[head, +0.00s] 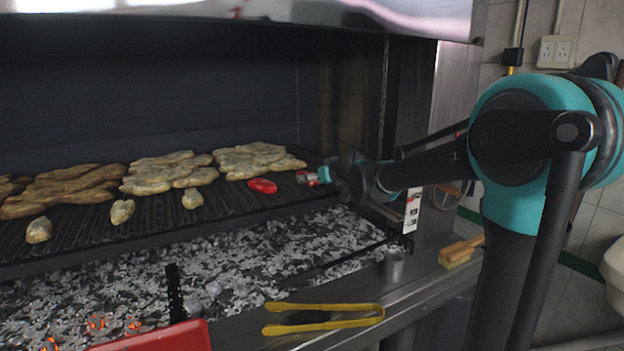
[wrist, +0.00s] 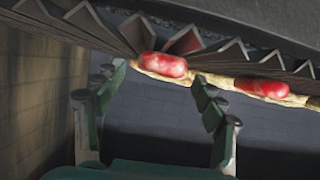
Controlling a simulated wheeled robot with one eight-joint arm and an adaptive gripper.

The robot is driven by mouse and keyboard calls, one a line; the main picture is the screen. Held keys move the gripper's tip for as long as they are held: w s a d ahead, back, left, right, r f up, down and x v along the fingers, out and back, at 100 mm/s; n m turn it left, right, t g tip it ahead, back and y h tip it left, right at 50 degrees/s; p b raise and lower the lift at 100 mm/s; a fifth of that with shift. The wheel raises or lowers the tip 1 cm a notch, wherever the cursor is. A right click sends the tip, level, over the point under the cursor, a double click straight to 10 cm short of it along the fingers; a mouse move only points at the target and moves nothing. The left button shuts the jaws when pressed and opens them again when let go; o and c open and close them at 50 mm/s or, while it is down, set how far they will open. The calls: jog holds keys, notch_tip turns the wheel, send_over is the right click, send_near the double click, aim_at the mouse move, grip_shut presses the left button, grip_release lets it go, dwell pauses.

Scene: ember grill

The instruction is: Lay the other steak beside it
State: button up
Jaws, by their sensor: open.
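A red steak (head: 262,186) lies flat on the grill grate (head: 170,220), towards its right end. A second red steak (head: 308,177) is a short way to its right, partly hidden by my gripper (head: 325,173). In the wrist view, one red steak with a pale edge (wrist: 163,65) appears between the fingertips of my gripper (wrist: 159,76). The other red steak (wrist: 263,87) lies to the right, outside the fingers. The fingers are spread and no grip shows. Whether a finger touches the nearer steak cannot be told.
Several browned pieces (head: 160,172) cover the grate to the left. Glowing coals (head: 230,260) lie below. The grill's side wall is close on the right.

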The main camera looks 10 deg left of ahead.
jog(key=v, duration=0.9)
jog(key=shift+s+d+r, duration=0.2)
jog(key=shift+s, duration=0.1)
dwell(1.0)
